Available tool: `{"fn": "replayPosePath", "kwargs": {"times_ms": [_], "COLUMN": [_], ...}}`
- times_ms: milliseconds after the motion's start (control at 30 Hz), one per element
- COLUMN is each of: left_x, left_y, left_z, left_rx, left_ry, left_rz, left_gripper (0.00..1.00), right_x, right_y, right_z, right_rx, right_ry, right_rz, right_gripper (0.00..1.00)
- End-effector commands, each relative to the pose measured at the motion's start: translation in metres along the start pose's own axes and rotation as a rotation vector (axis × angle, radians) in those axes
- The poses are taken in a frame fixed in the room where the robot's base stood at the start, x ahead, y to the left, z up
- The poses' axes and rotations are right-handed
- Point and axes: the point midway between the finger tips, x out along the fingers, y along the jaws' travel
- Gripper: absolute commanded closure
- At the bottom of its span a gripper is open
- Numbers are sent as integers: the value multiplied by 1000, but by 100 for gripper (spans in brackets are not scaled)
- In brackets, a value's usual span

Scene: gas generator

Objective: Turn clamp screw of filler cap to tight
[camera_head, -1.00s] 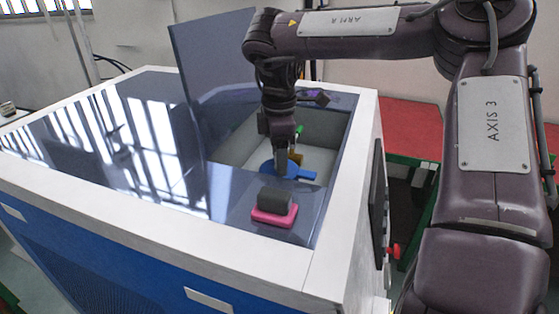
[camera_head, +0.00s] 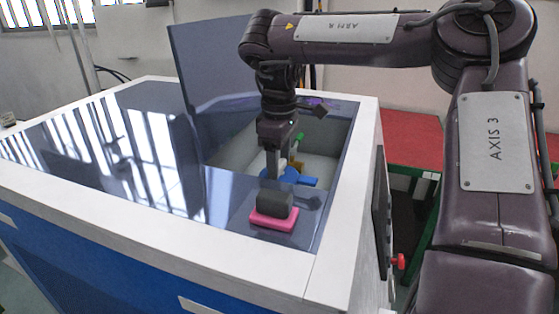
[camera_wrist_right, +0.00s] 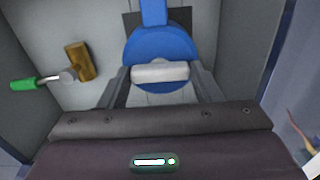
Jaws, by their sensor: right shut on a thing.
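The blue round filler cap (camera_wrist_right: 165,48) sits in the open bay, with a blue arm running off its rim. In the head view the blue part (camera_head: 305,179) shows just right of my right gripper. The pale grey bar of the clamp screw (camera_wrist_right: 160,72) lies across the cap, crosswise in the wrist view. My right gripper (camera_wrist_right: 160,74) has a finger at each end of this bar and is shut on it. It also shows in the head view (camera_head: 272,175), pointing down into the bay, its fingertips hard to make out. My left gripper is not in view.
A brass block (camera_wrist_right: 80,62) with a green handle (camera_wrist_right: 24,84) is beside the cap in the bay. A dark cylinder on a pink base (camera_head: 274,217) stands on the panel in front. The raised lid (camera_head: 215,60) and white frame (camera_head: 360,150) border the bay.

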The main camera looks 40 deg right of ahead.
Motion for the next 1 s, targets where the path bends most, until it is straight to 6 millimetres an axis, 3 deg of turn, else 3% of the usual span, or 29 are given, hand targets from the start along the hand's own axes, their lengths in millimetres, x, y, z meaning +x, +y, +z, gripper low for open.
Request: {"fn": "replayPosePath", "kwargs": {"times_ms": [300,333,467,767,1000], "left_x": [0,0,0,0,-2], "left_y": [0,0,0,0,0], "left_z": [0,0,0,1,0], "left_rx": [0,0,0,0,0], "left_ry": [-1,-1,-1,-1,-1], "left_rz": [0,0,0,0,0], "left_gripper": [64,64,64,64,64], "right_x": [-2,-2,-2,-2,-35], "right_y": [1,1,1,0,1], "right_z": [-1,-1,-1,0,-1], "right_rx": [3,3,3,2,4], "right_ry": [6,6,4,2,3], "right_rz": [4,4,3,2,6], "right_gripper": [65,38,21,20,20]}}
